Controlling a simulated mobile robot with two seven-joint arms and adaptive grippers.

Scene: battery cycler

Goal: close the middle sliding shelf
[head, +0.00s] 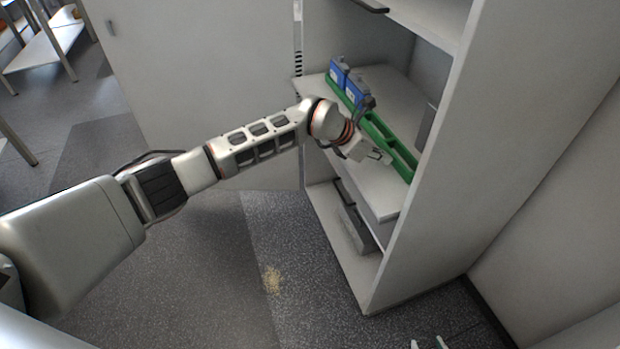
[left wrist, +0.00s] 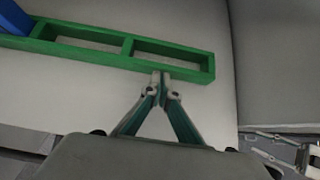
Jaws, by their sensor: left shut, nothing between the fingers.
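The middle sliding shelf (head: 383,196) is a white board in the open cabinet, with its front edge out near the cabinet's front. It carries a green rack (head: 403,160) with blue blocks (head: 338,75) at its far end. The shelf surface (left wrist: 215,112) and the rack (left wrist: 100,61) also show in the left wrist view. My left gripper (head: 378,157) is shut and empty. Its tips are close to the rack's near end; I cannot tell whether they touch it. Only the fingertips of my right gripper (head: 428,344) show at the bottom edge, apart from each other.
The cabinet side wall (head: 455,150) stands right of the shelf. A lower shelf (head: 350,262) holds a dark grey item (head: 357,228). The cabinet door (head: 200,80) stands open at left. The floor (head: 240,290) in front is free except for a yellowish patch. Tables stand far left.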

